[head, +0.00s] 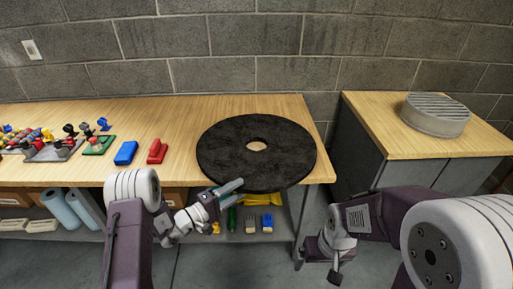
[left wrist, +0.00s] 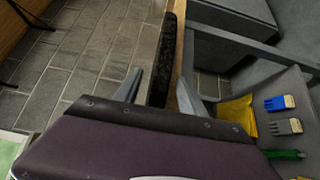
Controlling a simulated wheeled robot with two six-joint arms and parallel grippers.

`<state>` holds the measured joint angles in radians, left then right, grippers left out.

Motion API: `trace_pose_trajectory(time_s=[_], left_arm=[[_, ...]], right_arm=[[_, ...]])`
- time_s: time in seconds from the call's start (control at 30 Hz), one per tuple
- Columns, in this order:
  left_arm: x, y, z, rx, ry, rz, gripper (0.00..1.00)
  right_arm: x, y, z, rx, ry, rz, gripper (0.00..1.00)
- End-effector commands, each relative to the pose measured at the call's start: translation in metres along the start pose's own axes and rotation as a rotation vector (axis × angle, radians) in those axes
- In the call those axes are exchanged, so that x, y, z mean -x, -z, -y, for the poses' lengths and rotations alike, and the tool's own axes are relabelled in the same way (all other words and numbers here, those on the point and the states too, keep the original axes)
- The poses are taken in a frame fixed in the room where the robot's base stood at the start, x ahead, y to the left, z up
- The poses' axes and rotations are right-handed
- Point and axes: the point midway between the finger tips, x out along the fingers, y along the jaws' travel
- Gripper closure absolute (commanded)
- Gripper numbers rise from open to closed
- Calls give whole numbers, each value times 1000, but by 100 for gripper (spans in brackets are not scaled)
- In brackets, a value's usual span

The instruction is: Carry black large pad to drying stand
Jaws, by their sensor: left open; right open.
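The black large pad (head: 220,150) is a thick disc with a centre hole. It lies flat at the right end of the wooden bench, its front edge overhanging. My left gripper (head: 236,192) is open at the pad's front-left edge. In the left wrist view the pad's rim (left wrist: 168,62) appears edge-on between the spread fingers of my left gripper (left wrist: 162,92); I cannot tell if they touch it. My right gripper (head: 318,268) is open and empty, low in front of the bench's right end. A round grey slatted stand (head: 437,113), apparently the drying stand, sits on the right cabinet.
The wooden bench (head: 180,115) also holds a blue block (head: 126,153), a red block (head: 157,151) and several small tools at left. A lower shelf holds brushes and a yellow cloth (head: 262,199). A gap separates the bench from the cabinet (head: 385,110).

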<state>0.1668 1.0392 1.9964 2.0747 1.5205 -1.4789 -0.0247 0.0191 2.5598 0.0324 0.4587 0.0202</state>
Motion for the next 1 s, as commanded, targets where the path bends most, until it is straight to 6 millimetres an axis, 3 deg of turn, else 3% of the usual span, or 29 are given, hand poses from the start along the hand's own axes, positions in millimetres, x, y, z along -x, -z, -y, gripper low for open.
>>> trace_pose_trajectory(time_s=[0.3, 0.57, 0.73, 1.0], left_arm=[[-48, -2, 2, -1, -1, 3, 52], [-52, -1, 2, 1, 1, 1, 52], [-51, -1, 2, 1, 1, 1, 99], [-52, -1, 0, -2, -2, 1, 100]], right_arm=[[-3, 0, 0, 0, 0, 0, 6], [-3, 0, 0, 0, 0, 0, 6], [-3, 0, 0, 0, 0, 0, 6], [-3, 0, 0, 0, 0, 0, 6]])
